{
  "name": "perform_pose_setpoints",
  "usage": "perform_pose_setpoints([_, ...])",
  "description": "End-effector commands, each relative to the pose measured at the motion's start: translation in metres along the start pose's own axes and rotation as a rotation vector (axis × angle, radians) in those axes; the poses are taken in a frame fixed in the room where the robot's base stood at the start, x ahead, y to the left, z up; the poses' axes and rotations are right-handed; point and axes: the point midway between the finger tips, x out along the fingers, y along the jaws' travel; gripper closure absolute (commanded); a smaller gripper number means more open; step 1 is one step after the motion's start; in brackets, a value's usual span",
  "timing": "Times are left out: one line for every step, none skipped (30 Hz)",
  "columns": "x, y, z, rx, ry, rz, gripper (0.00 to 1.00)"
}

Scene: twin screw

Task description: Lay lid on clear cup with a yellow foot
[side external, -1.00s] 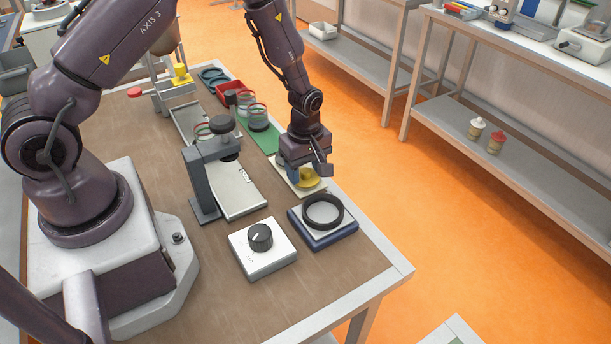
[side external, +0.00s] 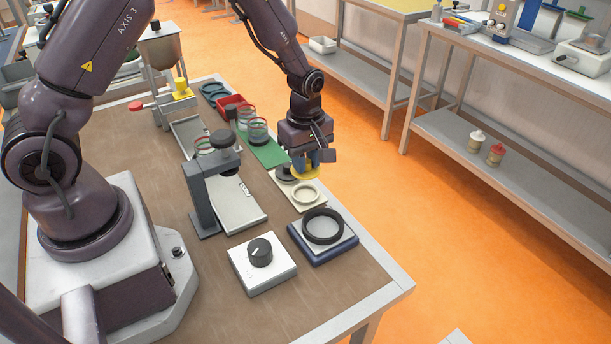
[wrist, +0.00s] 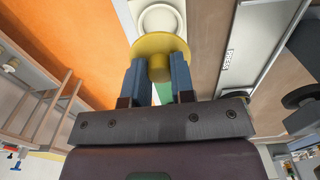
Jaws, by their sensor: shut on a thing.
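My gripper (wrist: 158,75) is shut on the knob of a yellow lid (wrist: 148,43), between two blue fingers in the wrist view. In the side view, the lid (side external: 305,172) hangs below my gripper (side external: 311,162), above a cream tray (side external: 313,205). A pale ring seat (side external: 303,194) on this tray is empty.
A dark round piece (side external: 286,173) sits on the cream tray beside the lid. A grey press stand (side external: 204,195) rises to the left. A black ring on a blue-based block (side external: 323,247) and a dial box (side external: 262,266) stand nearer. The table's front corner is bare.

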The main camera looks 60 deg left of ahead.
Motion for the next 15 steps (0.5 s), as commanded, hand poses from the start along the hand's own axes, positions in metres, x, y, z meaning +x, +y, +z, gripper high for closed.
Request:
perform_pose_setpoints([-0.011,0.001,0.000,0.000,0.001,0.004,0.99])
perform_pose_setpoints([-0.015,0.000,0.000,0.000,0.000,0.004,0.99])
perform_pose_setpoints([-0.021,0.000,0.000,0.000,0.000,0.003,0.99])
perform_pose_setpoints([-0.025,0.000,0.000,0.000,0.000,0.003,0.99])
perform_pose_setpoints([-0.030,0.000,0.000,0.000,0.000,0.003,0.99])
perform_pose_setpoints([-0.036,0.001,0.000,0.000,0.000,0.003,0.99])
perform_pose_setpoints([-0.041,0.001,0.000,0.001,0.000,0.003,0.99])
perform_pose_setpoints([-0.047,0.001,0.000,0.001,0.000,0.004,0.99])
perform_pose_setpoints([-0.056,0.001,0.000,0.001,0.000,0.005,0.99])
perform_pose_setpoints([-0.063,0.001,0.000,0.001,0.000,0.006,0.99])
perform_pose_setpoints([-0.071,0.001,0.000,0.001,0.000,0.007,0.99])
perform_pose_setpoints([-0.078,0.001,0.000,0.000,0.000,0.005,0.99])
perform_pose_setpoints([-0.084,0.001,0.000,0.000,0.000,0.005,0.99])
perform_pose_setpoints([-0.091,0.001,0.000,0.000,0.000,0.005,0.99])
perform_pose_setpoints([-0.099,0.000,0.001,0.000,-0.001,0.004,0.99])
